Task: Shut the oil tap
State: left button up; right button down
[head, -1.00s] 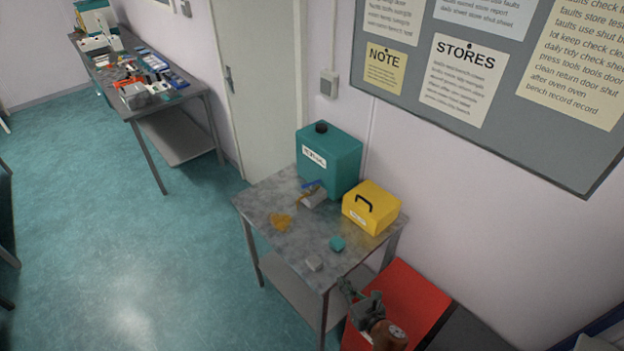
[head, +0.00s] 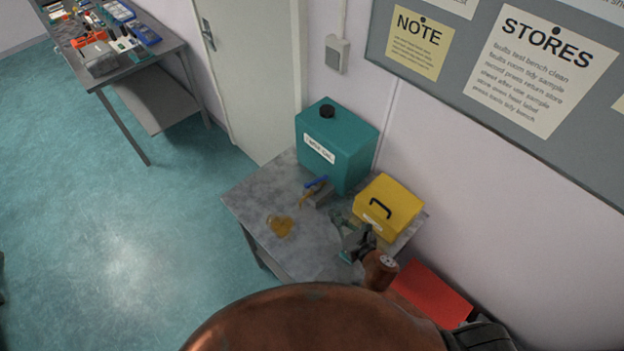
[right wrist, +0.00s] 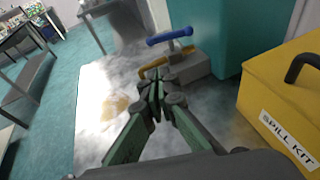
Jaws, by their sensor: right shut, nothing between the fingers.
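The oil tap (head: 315,182) has a blue lever and a brass spout, low on the front of the teal oil container (head: 348,150). In the right wrist view the blue lever (right wrist: 169,36) lies across the picture above the brass spout (right wrist: 150,67). My right gripper (head: 338,218) is shut and empty over the table, to the right of and nearer than the tap. In the right wrist view its fingertips (right wrist: 162,80) overlap the foot of the spout; I cannot tell whether they touch. My left gripper is not in view.
A brown oil puddle (head: 280,226) lies on the grey table (head: 250,205). The yellow spill kit (head: 392,205) stands close to the right of my gripper. A grey block (right wrist: 190,66) sits by the tap. A red object (head: 432,292) is below the table's right side.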

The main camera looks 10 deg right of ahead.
jog(key=s, duration=0.1)
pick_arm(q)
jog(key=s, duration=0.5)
pick_arm(e)
jog(key=p, duration=0.2)
send_near(316, 183)
jog(key=w+a+f, duration=0.1)
jog(key=w+a, duration=0.1)
jog(key=w, duration=0.1)
jog(key=w+a+f, duration=0.1)
jog(key=shift+w+a+f, duration=0.15)
jog(key=shift+a+f, duration=0.2)
jog(key=shift+a, duration=0.05)
jog(key=shift+w+a+f, duration=0.1)
jog(key=shift+w, duration=0.35)
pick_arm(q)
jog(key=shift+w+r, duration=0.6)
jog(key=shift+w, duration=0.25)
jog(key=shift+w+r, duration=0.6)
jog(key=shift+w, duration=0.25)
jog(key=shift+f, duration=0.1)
